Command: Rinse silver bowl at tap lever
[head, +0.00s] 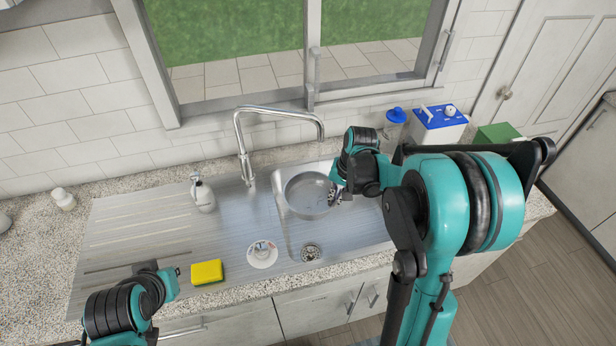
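The silver bowl (308,196) is over the sink basin (292,240), a little below and left of the tap's spout in the picture. My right gripper (337,190) is at the bowl's right rim and appears shut on it; the fingertips are partly hidden by the wrist. The tap (241,145) is a tall chrome arch at the back of the sink, its base and side by the left of the bowl. No water stream is visible. My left gripper (176,272) is low at the left, near the counter's front edge; its fingers are too small to judge.
A yellow sponge (207,272) lies by the front edge. A white round item (263,254) and a soap dispenser (203,193) stand left of the basin. A blue-lidded container (440,116) stands at the back right. The ribbed drainboard (140,225) is mostly clear.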

